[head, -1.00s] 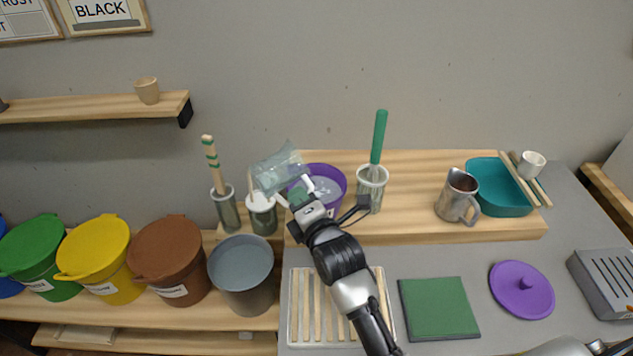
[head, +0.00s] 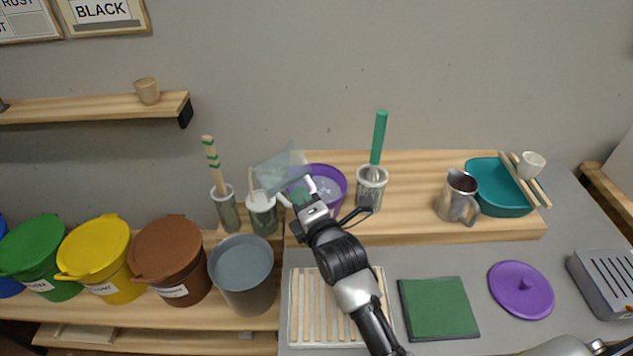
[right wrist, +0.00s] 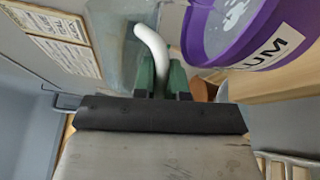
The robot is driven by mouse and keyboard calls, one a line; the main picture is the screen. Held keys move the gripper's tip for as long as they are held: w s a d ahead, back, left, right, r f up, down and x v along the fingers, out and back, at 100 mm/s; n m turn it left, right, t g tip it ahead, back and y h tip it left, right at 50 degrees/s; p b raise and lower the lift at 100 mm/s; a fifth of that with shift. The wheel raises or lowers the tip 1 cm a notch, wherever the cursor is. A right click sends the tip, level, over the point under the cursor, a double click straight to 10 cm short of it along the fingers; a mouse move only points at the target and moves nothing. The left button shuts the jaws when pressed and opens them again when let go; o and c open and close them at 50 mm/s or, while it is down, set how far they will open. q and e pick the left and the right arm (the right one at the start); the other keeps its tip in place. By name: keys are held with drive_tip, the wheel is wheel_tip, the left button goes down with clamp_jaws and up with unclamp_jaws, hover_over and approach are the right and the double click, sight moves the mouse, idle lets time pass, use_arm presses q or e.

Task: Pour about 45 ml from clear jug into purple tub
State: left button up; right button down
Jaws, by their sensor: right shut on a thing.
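The clear jug (head: 280,168) is tipped well over, up at the left rim of the purple tub (head: 338,198). My right gripper (head: 304,197) is shut on the jug's white handle, which shows between the green fingers (right wrist: 162,78) in the right wrist view. The jug's see-through wall (right wrist: 112,40) shows there too, left of the handle. The purple tub (right wrist: 238,58) is close at the right, with a white label and pale contents. I cannot make out a stream or the jug's liquid level. My left gripper is not in view.
A white glaze pot (head: 262,215) with a stick stands just left of the tub. A strainer cup (head: 371,190) with a green-handled tool stands to its right. A metal pitcher (head: 457,197) and a teal basin (head: 500,195) are farther right. The purple lid (head: 521,290) lies on the counter.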

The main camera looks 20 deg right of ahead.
drive_tip(key=shift+d+f, duration=0.1)
drive_tip(key=shift+d, duration=0.05)
idle(0.5)
drive_tip(key=shift+a+b, duration=0.3)
drive_tip(key=shift+a, duration=0.1)
drive_tip(key=shift+r+n+p, duration=0.25)
drive_tip(key=shift+n+p, duration=0.35)
drive_tip(key=shift+n, duration=0.4)
drive_tip(key=shift+f+n, duration=0.2)
drive_tip(key=shift+n, duration=0.1)
drive_tip(key=shift+d+r+n+p, duration=0.2)
drive_tip(key=shift+r+n+p, duration=0.55)
drive_tip(key=shift+p, duration=0.4)
drive_tip(key=shift+d+f+n, duration=0.2)
drive_tip(key=shift+f+n, duration=0.5)
drive_tip(key=shift+n, duration=0.15)
